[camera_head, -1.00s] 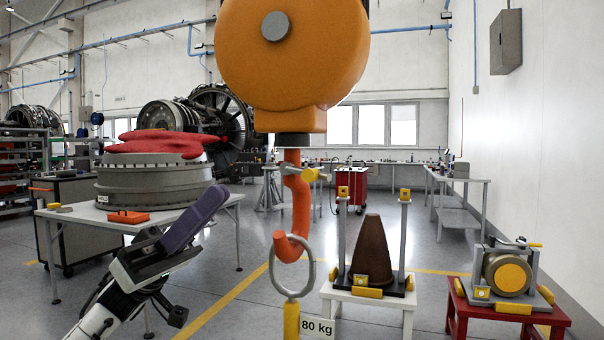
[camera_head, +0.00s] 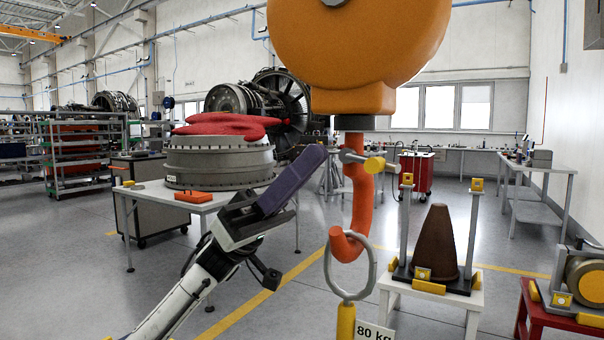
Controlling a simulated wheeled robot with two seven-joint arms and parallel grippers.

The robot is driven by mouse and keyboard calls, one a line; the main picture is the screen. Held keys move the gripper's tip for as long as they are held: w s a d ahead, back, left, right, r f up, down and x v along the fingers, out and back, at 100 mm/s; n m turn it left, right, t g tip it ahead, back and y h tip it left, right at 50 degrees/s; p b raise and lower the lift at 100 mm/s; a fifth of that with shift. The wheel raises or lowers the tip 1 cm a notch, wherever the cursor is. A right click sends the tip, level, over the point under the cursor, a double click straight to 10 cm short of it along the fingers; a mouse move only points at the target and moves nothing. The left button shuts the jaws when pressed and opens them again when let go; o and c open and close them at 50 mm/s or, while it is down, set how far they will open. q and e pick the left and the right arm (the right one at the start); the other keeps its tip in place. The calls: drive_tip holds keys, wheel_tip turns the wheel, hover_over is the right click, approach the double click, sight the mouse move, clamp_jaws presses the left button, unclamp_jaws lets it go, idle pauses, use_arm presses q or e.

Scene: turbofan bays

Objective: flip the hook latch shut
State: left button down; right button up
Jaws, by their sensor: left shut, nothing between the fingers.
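An orange crane hook (camera_head: 362,205) hangs below a large orange round block (camera_head: 362,40). A grey and yellow latch lever (camera_head: 374,163) sits across the hook's upper shank, its yellow end pointing right and slightly down. A grey ring (camera_head: 327,270) hangs in the hook's curve, with a yellow weight (camera_head: 346,322) labelled 80 kg below it. My left gripper (camera_head: 314,160), with purple-grey fingers, is shut and empty. It points up and right, just left of the latch in the picture, with a small gap. My right gripper is not in view.
A table (camera_head: 150,194) with a grey engine ring (camera_head: 220,163) and red cloth stands behind my left arm. A white stand (camera_head: 432,298) with a brown cone (camera_head: 437,243) and two posts is right of the hook. A red stand (camera_head: 540,313) is at the far right.

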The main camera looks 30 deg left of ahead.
sight(346, 157)
use_arm(q)
drive_tip(key=d, duration=0.2)
drive_tip(key=d+r, duration=0.1)
drive_tip(key=d, duration=0.2)
drive_tip(key=shift+d+r, duration=0.15)
drive_tip(key=shift+d, duration=0.15)
drive_tip(key=shift+d+f, duration=0.2)
drive_tip(key=shift+f, duration=0.1)
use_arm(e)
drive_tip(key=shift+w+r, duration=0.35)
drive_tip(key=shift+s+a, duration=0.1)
use_arm(q)
drive_tip(key=shift+p, duration=0.35)
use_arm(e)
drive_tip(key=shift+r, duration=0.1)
use_arm(q)
drive_tip(key=shift+y+p, duration=0.4)
drive_tip(key=shift+p, duration=0.2)
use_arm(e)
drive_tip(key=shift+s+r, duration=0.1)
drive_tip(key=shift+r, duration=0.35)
use_arm(q)
drive_tip(key=shift+p, duration=0.3)
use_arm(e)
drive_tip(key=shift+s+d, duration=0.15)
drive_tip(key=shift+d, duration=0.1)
